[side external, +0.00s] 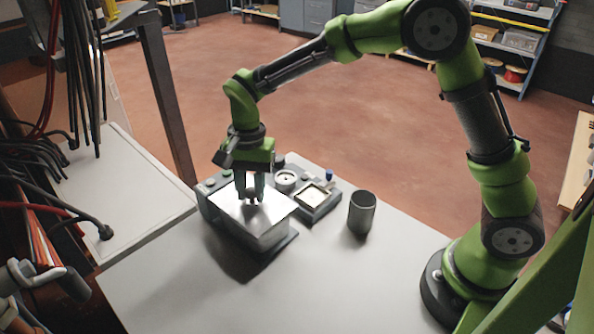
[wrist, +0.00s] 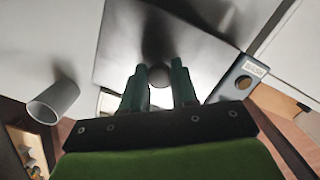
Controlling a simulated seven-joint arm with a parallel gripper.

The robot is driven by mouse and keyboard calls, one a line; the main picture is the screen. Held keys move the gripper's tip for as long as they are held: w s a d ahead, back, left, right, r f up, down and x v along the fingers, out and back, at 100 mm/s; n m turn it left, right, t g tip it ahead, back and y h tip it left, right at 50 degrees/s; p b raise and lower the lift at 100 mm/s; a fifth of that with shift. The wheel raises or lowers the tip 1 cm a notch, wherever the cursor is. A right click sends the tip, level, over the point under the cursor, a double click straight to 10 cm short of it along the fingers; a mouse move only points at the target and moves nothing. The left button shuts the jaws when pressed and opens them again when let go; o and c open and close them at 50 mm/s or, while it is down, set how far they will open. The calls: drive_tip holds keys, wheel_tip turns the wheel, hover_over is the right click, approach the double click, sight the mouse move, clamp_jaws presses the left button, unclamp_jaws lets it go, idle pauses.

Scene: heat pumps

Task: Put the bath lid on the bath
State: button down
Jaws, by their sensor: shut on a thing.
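The bath lid (side external: 273,207) is a flat, shiny metal plate that lies over or just above the bath (side external: 257,239), a metal box with a dark base. I cannot tell whether the lid is fully seated; it looks slightly turned against the bath. My gripper (side external: 252,201) points down at the middle of the lid, with its fingers shut on the lid's small knob. In the wrist view the lid (wrist: 165,35) fills the upper middle, and the round knob (wrist: 159,76) shows between the fingertips of my gripper (wrist: 159,78). The bath's inside is hidden by the lid.
A dark grey cup (side external: 362,212) stands right of the bath. A small device with a pale square top (side external: 314,197) and a round dish (side external: 286,179) sit behind it. Cables (side external: 75,180) hang at the left. The table (side external: 330,280) is clear in front.

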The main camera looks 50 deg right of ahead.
drive_tip(key=shift+f, duration=0.45)
drive_tip(key=c, duration=0.8)
unclamp_jaws()
drive_tip(key=r, duration=0.5)
drive_tip(key=d+r, duration=0.1)
drive_tip(key=r, duration=0.5)
drive_tip(key=w+r, duration=0.1)
drive_tip(key=r, duration=0.4)
drive_tip(key=shift+d+r, duration=0.35)
drive_tip(key=shift+r, duration=0.05)
